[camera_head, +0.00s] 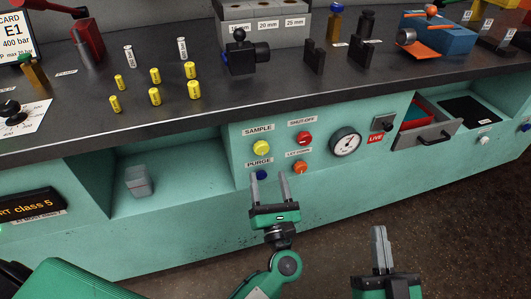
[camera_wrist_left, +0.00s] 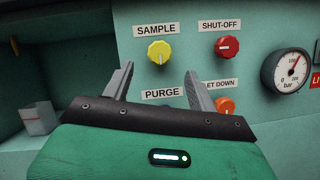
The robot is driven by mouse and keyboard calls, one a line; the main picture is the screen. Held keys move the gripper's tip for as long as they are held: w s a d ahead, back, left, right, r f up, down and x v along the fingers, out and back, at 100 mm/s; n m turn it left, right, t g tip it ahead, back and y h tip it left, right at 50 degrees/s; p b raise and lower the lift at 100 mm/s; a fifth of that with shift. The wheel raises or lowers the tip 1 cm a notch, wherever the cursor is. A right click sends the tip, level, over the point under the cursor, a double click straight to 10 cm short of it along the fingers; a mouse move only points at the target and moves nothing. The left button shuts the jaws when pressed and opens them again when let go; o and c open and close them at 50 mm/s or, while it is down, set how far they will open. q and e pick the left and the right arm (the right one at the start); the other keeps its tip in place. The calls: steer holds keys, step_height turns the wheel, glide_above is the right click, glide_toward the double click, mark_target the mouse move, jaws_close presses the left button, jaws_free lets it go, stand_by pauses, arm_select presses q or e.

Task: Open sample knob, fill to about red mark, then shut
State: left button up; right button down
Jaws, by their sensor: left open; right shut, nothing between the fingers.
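The yellow sample knob (camera_head: 261,148) sits on the teal front panel under its SAMPLE label. It also shows in the left wrist view (camera_wrist_left: 159,52), between and beyond my fingertips. My left gripper (camera_head: 270,178) is open and empty, apart from the panel or just in front of it, below the sample knob. Its fingers overlap the blue purge knob (camera_head: 261,175) in the head view. A small greyish clear container (camera_head: 138,181) stands in the open recess at left; it shows partly in the left wrist view (camera_wrist_left: 38,119). No red mark can be made out on it. My right gripper (camera_head: 380,236) is shut and empty at lower right.
A red shut-off knob (camera_head: 304,139), an orange let-down knob (camera_head: 299,167) and a pressure gauge (camera_head: 345,143) are close by. An open drawer (camera_head: 428,135) juts out at right. Yellow fittings (camera_head: 155,96) and other parts stand on the dark worktop (camera_head: 210,90).

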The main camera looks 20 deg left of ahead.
mark_target(262, 151)
arm_select(q)
steer(key=x, duration=0.8)
steer(key=shift+c, duration=0.2)
steer(key=c, duration=1)
